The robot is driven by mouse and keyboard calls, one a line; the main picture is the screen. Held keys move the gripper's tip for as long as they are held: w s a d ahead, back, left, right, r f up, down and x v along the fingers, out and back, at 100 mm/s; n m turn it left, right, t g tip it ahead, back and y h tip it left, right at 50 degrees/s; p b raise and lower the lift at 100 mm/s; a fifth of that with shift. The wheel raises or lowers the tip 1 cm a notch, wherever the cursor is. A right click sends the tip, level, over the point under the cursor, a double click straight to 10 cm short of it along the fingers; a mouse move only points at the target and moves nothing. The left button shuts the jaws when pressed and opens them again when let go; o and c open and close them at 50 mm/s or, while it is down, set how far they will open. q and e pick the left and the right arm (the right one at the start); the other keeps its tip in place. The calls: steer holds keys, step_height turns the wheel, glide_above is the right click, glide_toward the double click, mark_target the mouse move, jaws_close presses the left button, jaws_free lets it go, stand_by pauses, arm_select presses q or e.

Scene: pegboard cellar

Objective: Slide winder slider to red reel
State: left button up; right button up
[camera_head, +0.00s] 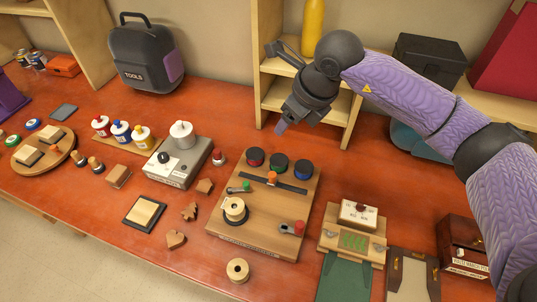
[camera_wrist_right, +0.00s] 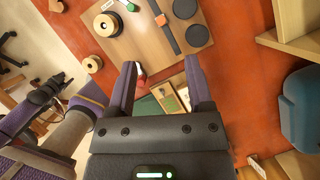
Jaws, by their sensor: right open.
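The winder is a wooden board (camera_head: 262,215) on the red bench. The knob also shows in the right wrist view (camera_wrist_right: 161,19), beyond the fingertips. My right gripper (camera_head: 281,127) is open and empty, above and behind the board, apart from the slider. Its spread fingers show in the wrist view (camera_wrist_right: 160,75).
On the board are a wooden spool (camera_head: 235,209), a green lever (camera_head: 240,187) and a red-knobbed crank (camera_head: 297,228). A grey machine (camera_head: 180,165) stands left and a card stand (camera_head: 357,215) right. A wooden shelf (camera_head: 335,118) rises behind.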

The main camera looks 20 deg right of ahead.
steer(key=b+x, duration=0.1)
steer(key=x, duration=0.1)
steer(key=b, duration=0.9)
glide_above(272, 174)
steer(key=s+d, duration=0.3)
steer(key=s, duration=0.1)
step_height(272, 174, down, 9)
steer(key=b+x, duration=0.1)
steer(key=x, duration=0.9)
steer(key=shift+a, duration=0.2)
jaws_close()
steer(key=shift+w, duration=0.1)
